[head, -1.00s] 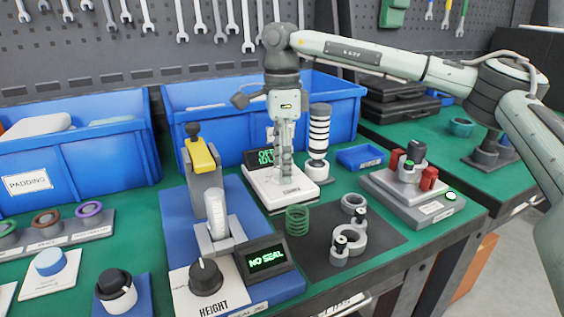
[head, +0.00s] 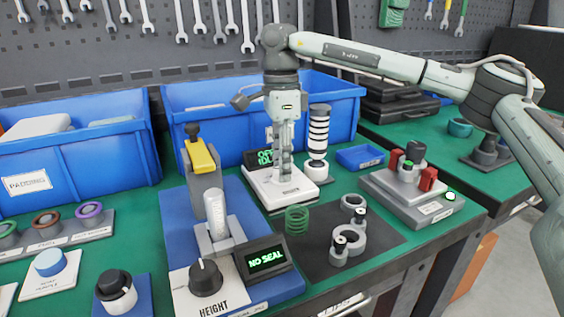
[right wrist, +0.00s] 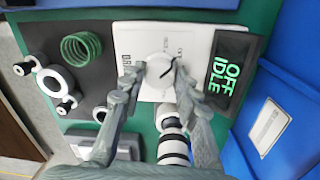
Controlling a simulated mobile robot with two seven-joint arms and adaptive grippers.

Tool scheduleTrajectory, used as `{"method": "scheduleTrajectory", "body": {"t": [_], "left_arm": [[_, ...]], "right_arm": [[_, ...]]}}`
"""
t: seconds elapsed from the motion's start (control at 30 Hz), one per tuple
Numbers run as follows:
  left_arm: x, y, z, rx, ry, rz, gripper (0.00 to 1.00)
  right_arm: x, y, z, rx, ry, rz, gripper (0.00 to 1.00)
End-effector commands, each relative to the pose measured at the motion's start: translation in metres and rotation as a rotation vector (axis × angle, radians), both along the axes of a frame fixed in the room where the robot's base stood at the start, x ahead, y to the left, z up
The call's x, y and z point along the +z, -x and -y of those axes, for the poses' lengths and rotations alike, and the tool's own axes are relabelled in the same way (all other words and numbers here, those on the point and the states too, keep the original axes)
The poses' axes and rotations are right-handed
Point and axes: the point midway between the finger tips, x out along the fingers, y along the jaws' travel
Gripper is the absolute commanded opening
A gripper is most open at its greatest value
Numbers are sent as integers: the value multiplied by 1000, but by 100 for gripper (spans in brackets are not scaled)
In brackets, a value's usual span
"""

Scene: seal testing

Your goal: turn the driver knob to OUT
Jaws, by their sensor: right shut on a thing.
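The driver unit is a white panel (right wrist: 138,38) with a round white knob (right wrist: 158,68); the knob bears a dark pointer line tilted up and right in the right wrist view. The panel also shows in the head view (head: 262,190). Its black display (right wrist: 228,75) reads "OFF IDLE" in green. My right gripper (right wrist: 157,72) points down over the panel, its fingertips on either side of the knob, shut on it. In the head view my right gripper (head: 284,176) hides the knob. Small lettering around the knob is unreadable. My left gripper is out of view.
A black-and-white striped cylinder (head: 318,140) stands close right of the gripper. A green spring (head: 297,220) and grey rings (head: 350,240) lie in front. A display (head: 265,259) reading "NO SEAL" is at front left. A blue bin (head: 215,102) stands behind.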

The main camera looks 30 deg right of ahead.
Motion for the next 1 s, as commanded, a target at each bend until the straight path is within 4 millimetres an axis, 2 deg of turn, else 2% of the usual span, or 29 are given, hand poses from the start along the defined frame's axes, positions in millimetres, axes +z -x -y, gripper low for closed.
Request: {"method": "scheduleTrajectory", "body": {"t": [0.6,1.0], "left_arm": [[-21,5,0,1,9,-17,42],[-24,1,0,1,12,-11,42]], "right_arm": [[0,0,-2,462,-2,0,2],[0,0,-2,614,-1,-1,2]]}}
